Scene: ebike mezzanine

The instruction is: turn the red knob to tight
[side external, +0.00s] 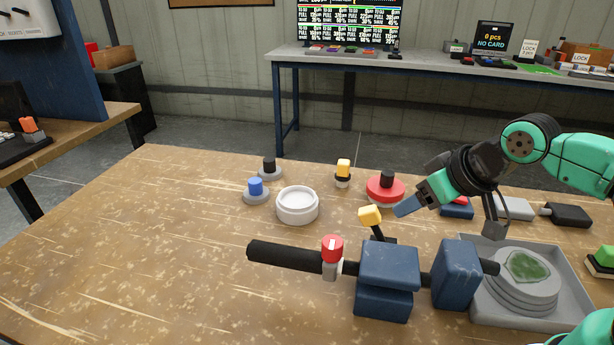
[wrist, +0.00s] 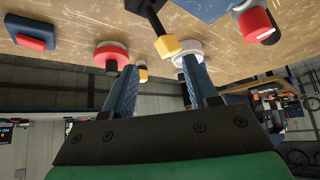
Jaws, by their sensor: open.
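The red knob (side external: 332,249), with a white mark on its face, sits on a light grey collar around a black horizontal bar (side external: 285,256). In the wrist view the red knob (wrist: 257,22) is near the top right. My gripper (side external: 408,206) is above and to the right of the knob, beyond the yellow-tipped lever, clear of it. In the wrist view my gripper (wrist: 158,76) has its two blue fingers spread apart with nothing between them.
A blue clamp (side external: 388,275) holds the bar, with a yellow-tipped lever (side external: 370,216) behind it. A red disc with black top (side external: 386,190), white round dish (side external: 297,206) and blue knob (side external: 256,188) stand behind. A grey tray (side external: 484,318) is right. The table's left is clear.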

